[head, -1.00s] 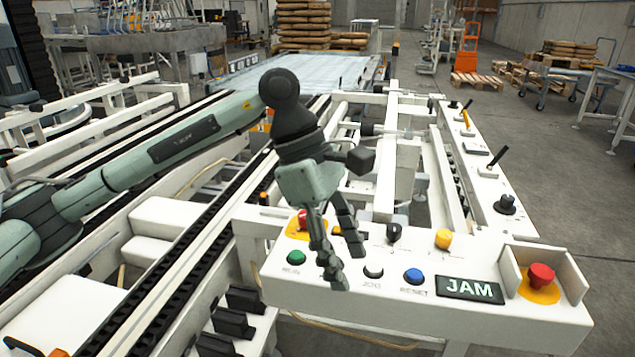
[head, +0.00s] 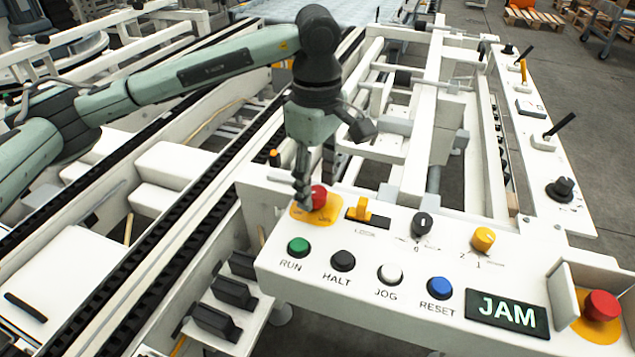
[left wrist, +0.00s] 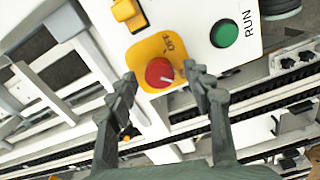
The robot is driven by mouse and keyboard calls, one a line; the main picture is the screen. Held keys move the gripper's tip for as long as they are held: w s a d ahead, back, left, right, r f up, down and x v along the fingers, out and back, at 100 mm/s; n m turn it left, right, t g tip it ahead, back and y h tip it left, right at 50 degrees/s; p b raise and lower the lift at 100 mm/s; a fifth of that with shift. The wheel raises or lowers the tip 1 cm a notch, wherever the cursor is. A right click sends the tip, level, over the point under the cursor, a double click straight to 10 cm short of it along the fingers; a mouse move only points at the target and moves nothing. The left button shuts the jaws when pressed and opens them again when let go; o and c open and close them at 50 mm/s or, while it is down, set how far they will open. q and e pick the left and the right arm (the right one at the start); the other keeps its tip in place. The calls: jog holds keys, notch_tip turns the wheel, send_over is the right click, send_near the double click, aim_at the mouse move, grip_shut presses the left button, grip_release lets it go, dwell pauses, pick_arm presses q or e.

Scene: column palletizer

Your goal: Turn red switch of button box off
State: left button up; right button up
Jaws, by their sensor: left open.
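The red switch (head: 319,197) is a round red knob on a yellow plate at the back left of the white button box (head: 290,272). In the left wrist view the red switch (left wrist: 160,72) shows a pale pointer line, and the word OFF is printed on its yellow plate. My left gripper (head: 315,195) is open and points down at the switch. In the left wrist view its fingertips (left wrist: 165,85) stand to either side of the knob, with gaps visible between them and it. In the head view one finger partly covers the yellow plate. My right gripper is not in view.
The panel also carries a yellow LOCK switch (head: 362,209), a green RUN button (head: 298,245), a black HALT button (head: 343,261) and other controls. A red mushroom button (head: 601,306) sits at the right. Conveyor rails (head: 190,232) run along the left.

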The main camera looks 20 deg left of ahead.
pick_arm(q)
jog(key=shift+f, duration=0.5)
jog(key=shift+c, duration=0.4)
jog(key=shift+c, duration=1.3)
jog(key=c, duration=0.8)
